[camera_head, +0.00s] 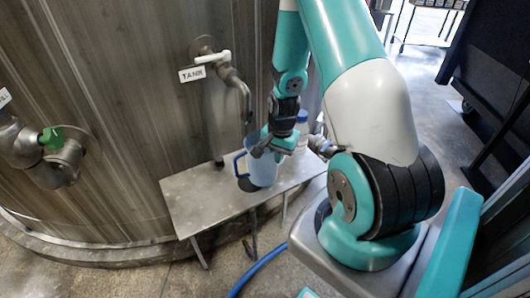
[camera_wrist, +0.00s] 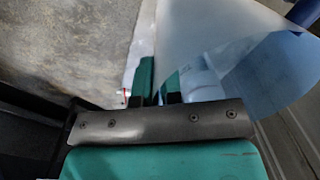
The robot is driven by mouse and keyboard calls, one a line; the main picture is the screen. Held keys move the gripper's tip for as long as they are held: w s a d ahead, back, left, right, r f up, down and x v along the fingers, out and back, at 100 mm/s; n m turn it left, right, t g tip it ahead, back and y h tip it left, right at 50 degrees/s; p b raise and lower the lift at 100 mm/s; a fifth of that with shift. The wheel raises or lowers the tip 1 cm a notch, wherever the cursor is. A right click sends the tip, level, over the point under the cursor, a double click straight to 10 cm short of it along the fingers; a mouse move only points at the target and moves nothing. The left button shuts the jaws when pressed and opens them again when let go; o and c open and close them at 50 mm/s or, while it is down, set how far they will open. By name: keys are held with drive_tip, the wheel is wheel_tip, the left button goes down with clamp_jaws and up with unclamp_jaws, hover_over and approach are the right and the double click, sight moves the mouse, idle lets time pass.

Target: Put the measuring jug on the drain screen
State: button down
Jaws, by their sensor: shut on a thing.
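The measuring jug (camera_head: 262,168) is pale blue and translucent, with a dark blue handle on its left. It is upright at the metal bench, below the tap spout. My gripper (camera_head: 266,142) is shut on its upper rim, and its pale wall (camera_wrist: 255,62) fills the upper right of the wrist view. My fingers (camera_wrist: 160,84) show low in that view.
The metal bench (camera_head: 185,194) stands against a large steel tank (camera_head: 110,100). A pale bottle (camera_head: 301,126) stands behind my gripper. A blue hose (camera_head: 255,271) lies on the floor. The bench's left part is clear.

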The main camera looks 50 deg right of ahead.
drive_tip(key=w+f+b, duration=0.1)
drive_tip(key=w, duration=0.1)
drive_tip(key=w+d+f+b, duration=0.1)
drive_tip(key=w, duration=0.1)
drive_tip(key=w+f+b, duration=0.1)
drive_tip(key=w, duration=0.1)
drive_tip(key=shift+w+d+f, duration=0.2)
drive_tip(key=shift+d+f, duration=0.1)
drive_tip(key=shift+f, duration=0.1)
drive_tip(key=shift+r, duration=0.15)
drive_tip(key=c, duration=1.7)
unclamp_jaws()
drive_tip(key=shift+f, duration=0.2)
drive_tip(key=o, duration=0.4)
